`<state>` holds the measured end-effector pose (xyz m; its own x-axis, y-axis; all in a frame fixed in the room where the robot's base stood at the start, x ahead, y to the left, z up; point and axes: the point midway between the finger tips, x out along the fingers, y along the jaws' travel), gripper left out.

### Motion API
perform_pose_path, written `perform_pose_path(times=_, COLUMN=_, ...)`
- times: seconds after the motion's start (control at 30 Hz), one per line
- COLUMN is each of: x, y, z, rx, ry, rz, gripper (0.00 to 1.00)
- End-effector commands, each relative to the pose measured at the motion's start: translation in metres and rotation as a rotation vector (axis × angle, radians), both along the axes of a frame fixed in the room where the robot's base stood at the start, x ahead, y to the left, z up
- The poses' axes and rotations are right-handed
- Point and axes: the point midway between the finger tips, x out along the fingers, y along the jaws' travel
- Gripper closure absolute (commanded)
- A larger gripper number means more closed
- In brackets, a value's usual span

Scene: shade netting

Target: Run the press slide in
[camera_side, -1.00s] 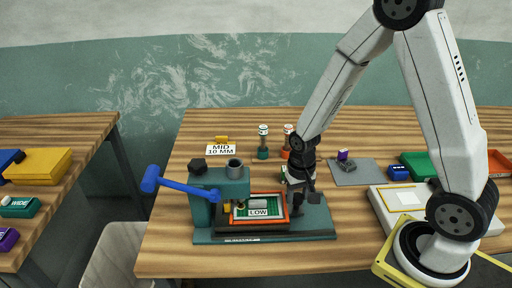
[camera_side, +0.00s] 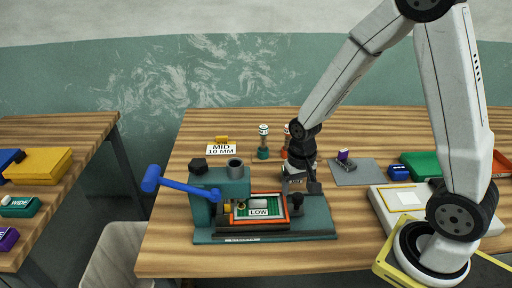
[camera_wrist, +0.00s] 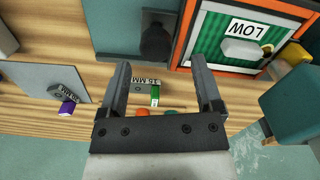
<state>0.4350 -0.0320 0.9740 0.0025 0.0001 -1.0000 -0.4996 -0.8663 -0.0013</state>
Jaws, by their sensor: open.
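The teal press (camera_side: 222,187) stands at the front left of the table, with a blue lever (camera_side: 170,187) at its left. Its slide carries an orange-rimmed tray (camera_side: 288,212) with a green plate marked LOW (camera_side: 242,212), lying right of the press head on the teal base. The tray also shows at the upper right of the wrist view (camera_wrist: 184,50). A dark upright handle (camera_side: 315,190) stands at the tray's right; it appears in the wrist view (camera_wrist: 155,42) beyond the fingers. My gripper (camera_side: 297,183) is open and empty, above and behind the tray's right end; its fingers are apart in the wrist view (camera_wrist: 162,85).
A MID 10 MM card (camera_side: 221,149) and a green-based post (camera_side: 263,142) stand behind the press. A grey pad (camera_side: 358,172) with a purple-ended block lies at the right, near a white box (camera_side: 402,203). Bare table lies left of the press.

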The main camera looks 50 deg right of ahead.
Motion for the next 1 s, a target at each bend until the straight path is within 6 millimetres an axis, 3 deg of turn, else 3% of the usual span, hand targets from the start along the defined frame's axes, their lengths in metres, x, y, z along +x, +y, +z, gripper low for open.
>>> perform_pose_path(times=0.4, x=0.001, y=0.001, z=0.04, rx=0.0, ry=-0.004, rz=0.001, gripper=0.16)
perform_pose_path(times=1.0, x=-0.001, y=0.002, z=0.047, rx=-0.001, ry=-0.011, rz=0.021, gripper=0.16)
